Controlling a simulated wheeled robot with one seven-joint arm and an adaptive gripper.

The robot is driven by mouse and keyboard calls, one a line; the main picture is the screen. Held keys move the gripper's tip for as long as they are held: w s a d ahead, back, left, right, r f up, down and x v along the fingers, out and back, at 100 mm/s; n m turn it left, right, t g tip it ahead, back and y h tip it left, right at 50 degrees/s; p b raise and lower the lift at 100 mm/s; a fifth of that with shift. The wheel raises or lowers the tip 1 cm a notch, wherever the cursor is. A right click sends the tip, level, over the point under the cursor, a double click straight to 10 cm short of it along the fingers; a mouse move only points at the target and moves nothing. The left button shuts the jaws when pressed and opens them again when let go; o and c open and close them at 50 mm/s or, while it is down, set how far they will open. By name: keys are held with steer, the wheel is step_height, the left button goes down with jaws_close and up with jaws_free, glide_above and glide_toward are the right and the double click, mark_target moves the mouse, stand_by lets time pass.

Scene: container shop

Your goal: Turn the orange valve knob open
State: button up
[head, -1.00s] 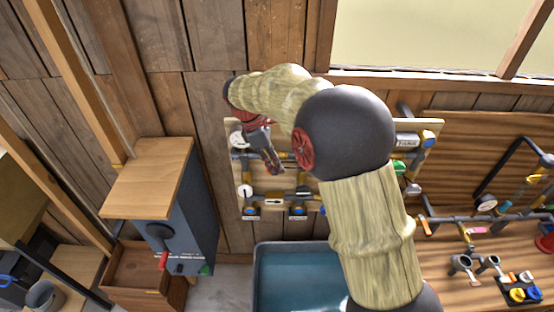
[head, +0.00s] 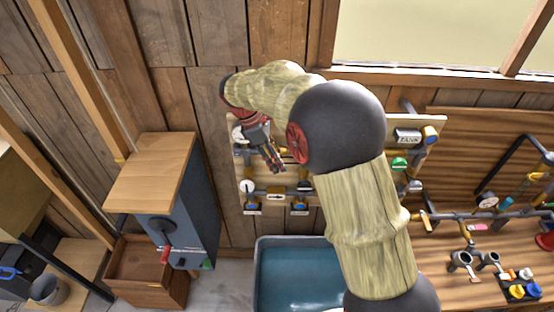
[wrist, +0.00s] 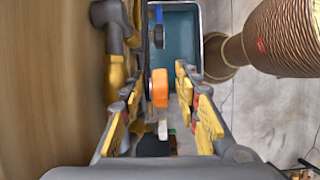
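The orange valve knob (wrist: 159,88) shows in the wrist view between the two fingers of my gripper (wrist: 162,92). The fingers are open, one on each side of the knob, with a visible gap on the right; I cannot tell whether the left finger touches it. In the head view my gripper (head: 275,160) points down in front of the upper left part of the pipe board (head: 233,180). The orange knob cannot be made out there.
A blue-green tub (head: 300,275) stands below the board. A grey cabinet with a wooden top (head: 155,165) is to the left. Pipes (wrist: 115,50) run close along the wooden board in the wrist view, and a blue knob (wrist: 159,36) lies beyond the orange one.

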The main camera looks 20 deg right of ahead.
steer(key=shift+r, duration=0.1)
steer(key=v, duration=1.1)
steer(key=shift+r, duration=0.35)
steer(key=shift+a, duration=0.2)
